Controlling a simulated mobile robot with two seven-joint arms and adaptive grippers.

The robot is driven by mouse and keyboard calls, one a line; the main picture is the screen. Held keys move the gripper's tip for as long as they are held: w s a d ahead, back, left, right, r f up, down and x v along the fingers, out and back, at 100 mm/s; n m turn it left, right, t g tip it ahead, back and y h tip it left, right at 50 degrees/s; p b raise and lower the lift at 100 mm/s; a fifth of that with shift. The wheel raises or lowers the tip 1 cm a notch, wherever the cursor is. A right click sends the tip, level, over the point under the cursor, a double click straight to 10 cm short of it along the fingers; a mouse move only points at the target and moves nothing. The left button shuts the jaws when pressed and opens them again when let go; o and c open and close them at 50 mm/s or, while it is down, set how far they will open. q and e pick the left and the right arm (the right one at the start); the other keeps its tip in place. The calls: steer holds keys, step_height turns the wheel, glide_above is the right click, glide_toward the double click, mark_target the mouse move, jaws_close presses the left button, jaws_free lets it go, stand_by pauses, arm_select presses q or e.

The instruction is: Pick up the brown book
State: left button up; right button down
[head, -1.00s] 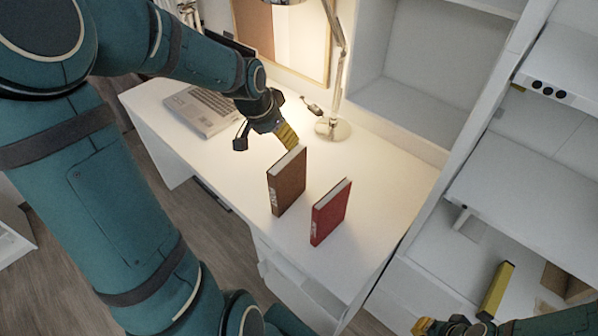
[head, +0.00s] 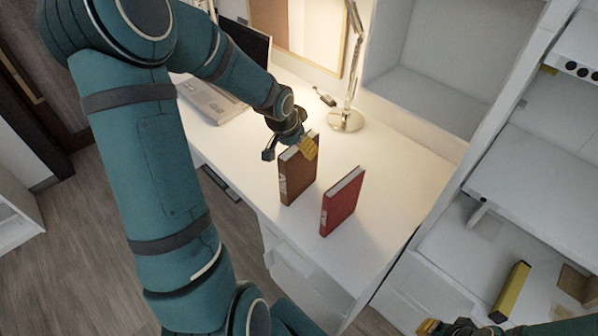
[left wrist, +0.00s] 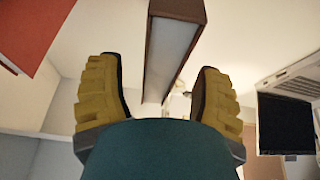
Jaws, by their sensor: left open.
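The brown book (head: 297,178) stands upright on the white desk. My left gripper (head: 290,150) is at its top edge, with one yellow finger overlapping the book's upper right corner in the head view. In the left wrist view the brown book (left wrist: 173,50) lies in line with the gap between the two spread yellow fingers (left wrist: 157,100), with clear space on both sides. The left gripper is open and holds nothing. My right gripper (head: 470,308) is partly in view at the bottom right, its yellow fingers apart and empty.
A red book (head: 342,202) stands upright close to the right of the brown one; it also shows in the left wrist view (left wrist: 35,30). A lamp (head: 346,119) and a laptop (head: 212,100) are farther back. White shelving (head: 530,170) rises at the right.

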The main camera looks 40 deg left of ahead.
arm_select(q)
steer(key=shift+x, duration=0.8)
steer(key=shift+f+b, duration=0.2)
steer(key=shift+b, duration=0.15)
jaws_close()
